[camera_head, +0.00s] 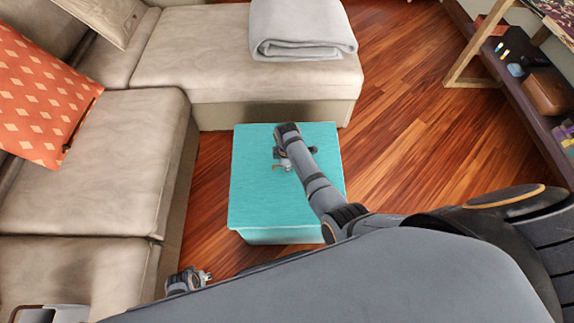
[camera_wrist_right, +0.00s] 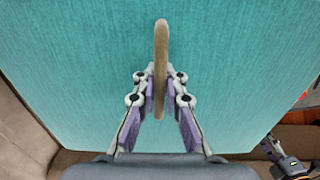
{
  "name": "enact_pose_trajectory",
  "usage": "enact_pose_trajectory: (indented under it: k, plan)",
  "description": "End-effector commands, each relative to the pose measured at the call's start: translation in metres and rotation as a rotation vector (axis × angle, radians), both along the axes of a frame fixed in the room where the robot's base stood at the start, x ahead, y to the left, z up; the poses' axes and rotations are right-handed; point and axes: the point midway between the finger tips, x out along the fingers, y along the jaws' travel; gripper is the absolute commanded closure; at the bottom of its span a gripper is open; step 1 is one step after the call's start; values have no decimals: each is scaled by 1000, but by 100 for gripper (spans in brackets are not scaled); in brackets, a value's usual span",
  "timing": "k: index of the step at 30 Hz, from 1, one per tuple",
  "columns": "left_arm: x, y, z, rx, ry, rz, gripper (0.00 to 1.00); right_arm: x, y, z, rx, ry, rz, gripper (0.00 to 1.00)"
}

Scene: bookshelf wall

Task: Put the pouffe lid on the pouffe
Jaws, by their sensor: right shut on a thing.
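The teal pouffe lid (camera_head: 258,195) lies roughly level over the pouffe (camera_head: 280,236), whose teal side shows below the lid's front edge. I cannot tell whether a gap is left between them. The lid also fills most of the right wrist view (camera_wrist_right: 75,60). A tan handle (camera_wrist_right: 161,45) stands up from its middle. My right gripper (camera_head: 284,165) is above the lid, its fingers (camera_wrist_right: 160,88) shut on the handle from both sides. My left gripper (camera_head: 207,276) is low beside the sofa, apart from the pouffe; its jaws are too small to read.
A beige sofa (camera_head: 95,150) runs along the left and behind the pouffe, with a folded grey blanket (camera_head: 300,28) and an orange cushion (camera_head: 38,100) on it. A dark shelf (camera_head: 520,90) stands at right. Wooden floor (camera_head: 400,120) is clear between pouffe and shelf.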

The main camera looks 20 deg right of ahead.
Motion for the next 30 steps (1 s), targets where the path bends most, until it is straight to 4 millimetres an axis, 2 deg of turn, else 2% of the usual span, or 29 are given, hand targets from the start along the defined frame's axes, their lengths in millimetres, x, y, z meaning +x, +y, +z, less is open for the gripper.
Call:
enact_pose_trajectory:
  k: [29,30]
  plan:
    - [0,0,-10,0,0,0,60,2,0,-17,0,-4,0,100]
    - [0,0,-10,0,0,0,60,2,0,-17,0,-4,0,91]
